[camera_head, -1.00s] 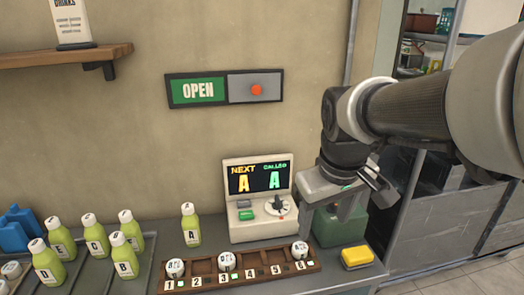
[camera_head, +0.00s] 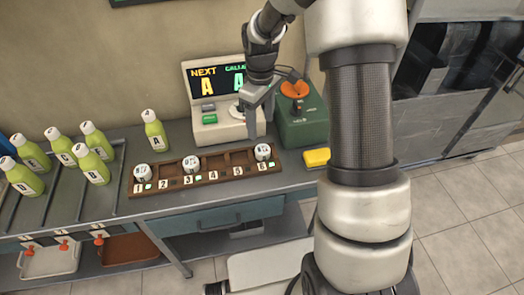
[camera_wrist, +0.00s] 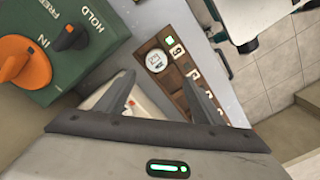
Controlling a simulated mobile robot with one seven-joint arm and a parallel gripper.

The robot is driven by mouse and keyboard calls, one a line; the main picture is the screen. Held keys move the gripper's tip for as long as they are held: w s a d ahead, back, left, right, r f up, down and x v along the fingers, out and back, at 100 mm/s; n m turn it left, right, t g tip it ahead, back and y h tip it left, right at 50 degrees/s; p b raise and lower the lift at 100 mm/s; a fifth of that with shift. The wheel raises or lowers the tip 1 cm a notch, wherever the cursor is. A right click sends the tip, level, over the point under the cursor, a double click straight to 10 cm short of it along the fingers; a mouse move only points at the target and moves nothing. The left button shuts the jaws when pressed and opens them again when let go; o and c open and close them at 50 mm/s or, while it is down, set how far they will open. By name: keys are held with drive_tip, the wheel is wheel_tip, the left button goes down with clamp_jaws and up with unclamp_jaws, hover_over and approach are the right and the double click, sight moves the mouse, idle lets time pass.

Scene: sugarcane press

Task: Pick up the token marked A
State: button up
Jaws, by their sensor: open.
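White round tokens stand in the brown numbered rack (camera_head: 205,183): one at slot 1 (camera_head: 142,172), one at slot 3 (camera_head: 190,165) and one at slot 6 (camera_head: 262,152). Their small print is too blurred to tell which is marked A. The slot 6 token also shows face-up in the wrist view (camera_wrist: 156,61). My gripper (camera_head: 258,122) is open and empty, pointing down above the counter near the screen console and the slot 6 end of the rack. In the wrist view its two fingers (camera_wrist: 158,88) are apart, with the token beyond them.
The console (camera_head: 212,100) with a NEXT/CALLED screen stands behind the rack. A green box with an orange knob (camera_head: 295,90) is right of my gripper, and a yellow sponge-like block (camera_head: 316,157) lies in front of it. A bottle marked A (camera_head: 154,130) and several others stand left.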

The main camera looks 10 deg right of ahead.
hover_over(263, 149)
drive_tip(key=f, duration=0.6)
drive_tip(key=shift+s+a+f, duration=0.15)
drive_tip(key=shift+s+a, duration=0.05)
drive_tip(key=shift+a, duration=0.15)
drive_tip(key=shift+w+d+f+b, duration=0.15)
drive_tip(key=shift+f+b, duration=0.05)
drive_tip(key=shift+f, duration=1.15)
drive_tip(key=shift+w+d+f+b, duration=0.1)
drive_tip(key=shift+d+f+b, duration=0.05)
drive_tip(key=shift+f, duration=1.15)
drive_tip(key=c, duration=1.1)
